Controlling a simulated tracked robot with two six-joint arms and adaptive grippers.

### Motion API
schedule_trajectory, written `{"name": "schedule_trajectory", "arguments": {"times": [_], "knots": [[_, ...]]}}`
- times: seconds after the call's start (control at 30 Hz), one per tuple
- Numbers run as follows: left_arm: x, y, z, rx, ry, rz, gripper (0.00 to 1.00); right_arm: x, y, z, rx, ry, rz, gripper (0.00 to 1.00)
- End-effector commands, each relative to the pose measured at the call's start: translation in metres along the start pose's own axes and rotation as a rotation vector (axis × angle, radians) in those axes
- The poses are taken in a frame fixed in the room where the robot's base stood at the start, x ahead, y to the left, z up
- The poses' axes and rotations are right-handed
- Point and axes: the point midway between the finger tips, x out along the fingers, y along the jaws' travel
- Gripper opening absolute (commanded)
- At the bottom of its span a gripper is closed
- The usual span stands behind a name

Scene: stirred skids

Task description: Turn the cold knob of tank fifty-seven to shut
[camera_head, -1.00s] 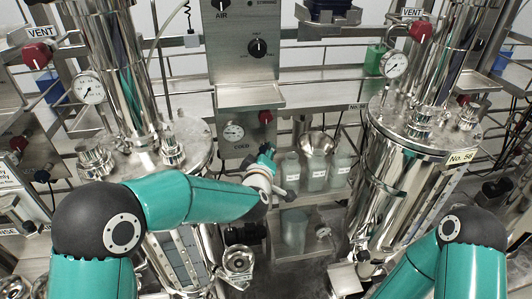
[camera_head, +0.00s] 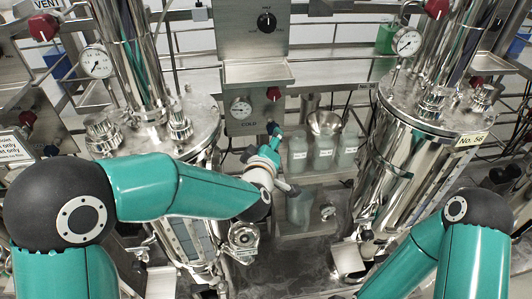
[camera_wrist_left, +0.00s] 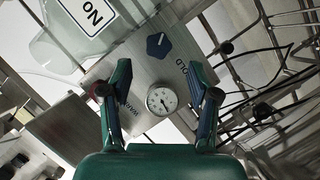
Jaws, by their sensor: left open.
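The cold knob, dark blue with a white mark, shows in the left wrist view (camera_wrist_left: 158,45) beside a COLD label, on the metal panel (camera_head: 254,75) between two tanks. In the head view it is hard to pick out behind my gripper. My left gripper (camera_head: 270,143) is at the panel's lower edge. In the left wrist view its two fingers (camera_wrist_left: 160,72) are apart and nothing is between them; the knob lies ahead, between and beyond the tips. My right arm enters at lower right, with its gripper out of frame. The right tank (camera_head: 410,135) is labelled No. 56; the left tank's number cannot be seen.
A round gauge (camera_head: 241,108) and a red knob (camera_head: 273,94) sit on the panel above the COLD label. Several labelled bottles (camera_head: 323,151) and a funnel (camera_head: 325,122) stand on a shelf just right of my left gripper. The left tank (camera_head: 150,128) stands close on its other side.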

Motion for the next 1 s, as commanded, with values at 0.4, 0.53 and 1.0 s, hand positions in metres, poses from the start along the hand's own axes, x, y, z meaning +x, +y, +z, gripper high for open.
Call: {"name": "schedule_trajectory", "arguments": {"times": [0.4,0.53,1.0], "knots": [[-0.054,0.000,0.001,0.000,-0.001,0.000,0.61,0.000,0.000,0.000,0.000,0.000,0.000,0.61],[-0.055,-0.001,0.001,0.000,-0.001,-0.001,0.61,0.000,0.000,0.000,0.000,0.000,0.000,0.61],[-0.061,0.020,-0.015,0.000,-0.001,0.000,0.61,-0.025,-0.009,0.000,0.000,0.000,0.000,0.61]]}}
